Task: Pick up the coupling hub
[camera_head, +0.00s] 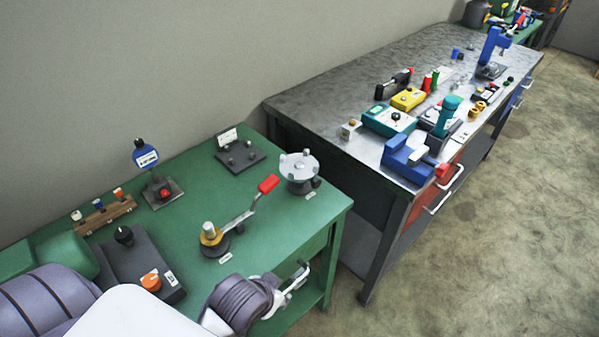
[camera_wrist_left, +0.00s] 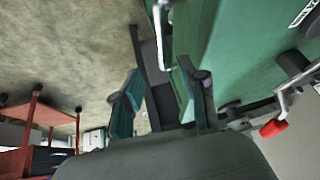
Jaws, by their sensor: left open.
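A grey round part with a lobed flange (camera_head: 299,168) stands near the right end of the green table; it looks like the coupling hub, but I cannot be sure. My left gripper (camera_head: 292,290) is at the table's front edge, apart from that part and nearer to the camera. In the left wrist view its two fingers (camera_wrist_left: 160,92) are spread, with nothing seen held between them. My right gripper is not in view.
A crank with a red handle (camera_head: 268,184) stands left of the grey part and also shows in the wrist view (camera_wrist_left: 274,128). The green table (camera_head: 285,232) has bare room in front of the part.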

